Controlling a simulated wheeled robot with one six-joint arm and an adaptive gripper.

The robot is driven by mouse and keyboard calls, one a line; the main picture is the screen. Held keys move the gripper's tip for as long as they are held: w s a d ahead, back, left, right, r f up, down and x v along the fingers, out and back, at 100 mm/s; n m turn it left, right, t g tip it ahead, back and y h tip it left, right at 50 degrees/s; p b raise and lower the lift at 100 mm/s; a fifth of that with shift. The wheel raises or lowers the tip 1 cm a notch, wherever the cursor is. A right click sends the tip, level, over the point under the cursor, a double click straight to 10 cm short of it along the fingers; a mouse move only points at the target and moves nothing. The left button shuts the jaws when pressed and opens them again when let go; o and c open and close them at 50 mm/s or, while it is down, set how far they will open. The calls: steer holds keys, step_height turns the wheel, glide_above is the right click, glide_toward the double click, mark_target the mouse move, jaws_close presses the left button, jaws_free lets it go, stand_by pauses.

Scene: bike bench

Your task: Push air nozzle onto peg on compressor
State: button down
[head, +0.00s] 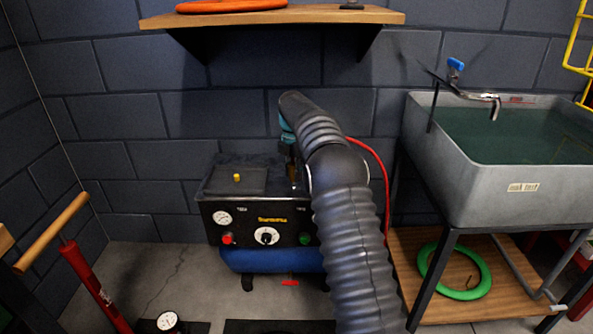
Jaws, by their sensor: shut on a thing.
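The compressor (262,216) stands on the floor against the wall, with a black box top, a front panel and a blue tank (275,260) below. A small yellow peg (237,177) stands up from the left part of its top. My gripper (292,172) points down over the right part of the top, to the right of the peg and apart from it. It is shut on the air nozzle, which is mostly hidden by the gripper and my arm. A red hose (381,180) curves out from behind my arm and hangs down on the right.
A wooden shelf (300,17) with an orange ring (232,6) is on the wall above. A grey sink (470,190) filled with water stands at right, with a green ring (432,259) below. A red pump (90,285) stands at lower left. The space above the peg is clear.

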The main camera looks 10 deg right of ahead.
steer(key=shift+f, duration=0.75)
steer(key=c, duration=0.8)
jaws_free()
steer(key=shift+o, duration=0.2)
